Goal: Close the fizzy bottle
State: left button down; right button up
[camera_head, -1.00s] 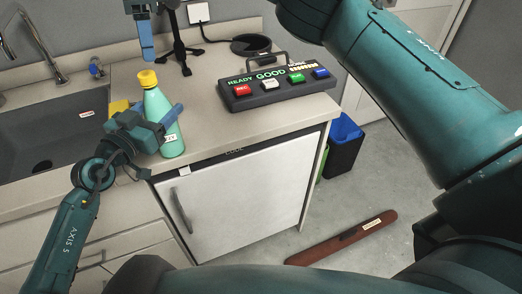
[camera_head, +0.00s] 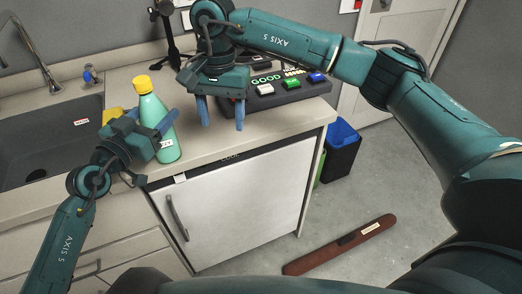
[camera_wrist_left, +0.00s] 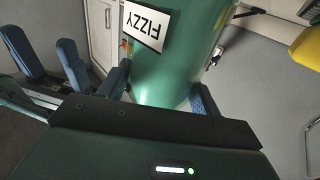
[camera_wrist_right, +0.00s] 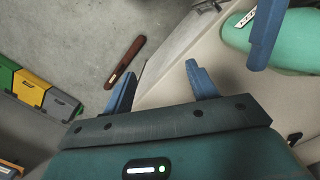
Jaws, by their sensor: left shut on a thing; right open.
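The fizzy bottle (camera_head: 152,112) is green with a yellow cap (camera_head: 142,83) on its top and stands upright on the counter, near the sink. My left gripper (camera_head: 152,130) is shut on the bottle's body. The left wrist view shows the bottle (camera_wrist_left: 178,60) between its fingers, with the FIZZY label. My right gripper (camera_head: 222,113) is open and empty, pointing down, to the right of the bottle and apart from it. The right wrist view shows the bottle (camera_wrist_right: 295,40) at its upper right. Whether the cap is tight cannot be told.
A button console (camera_head: 290,90) with lit green lettering lies behind my right gripper, which partly hides it. The sink (camera_head: 45,135) is on the left, with a yellow thing (camera_head: 112,113) beside it.

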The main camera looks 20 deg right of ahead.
pick_arm(q)
jog(key=shift+s+f, duration=0.15)
jog(key=shift+f, duration=0.7)
pick_arm(e)
jog(key=s+d+f+n, duration=0.5)
jog(key=s, duration=0.3)
jog(key=shift+f+h, duration=0.25)
jog(key=shift+h, duration=0.05)
pick_arm(q)
jog(key=c, duration=0.7)
grip_release()
jog(key=shift+o, duration=0.7)
jog(key=o, duration=0.3)
jog(key=shift+r, duration=0.2)
jog(key=shift+w+r, duration=0.1)
jog(key=shift+w, duration=0.1)
pick_arm(e)
jog(key=shift+w, duration=0.1)
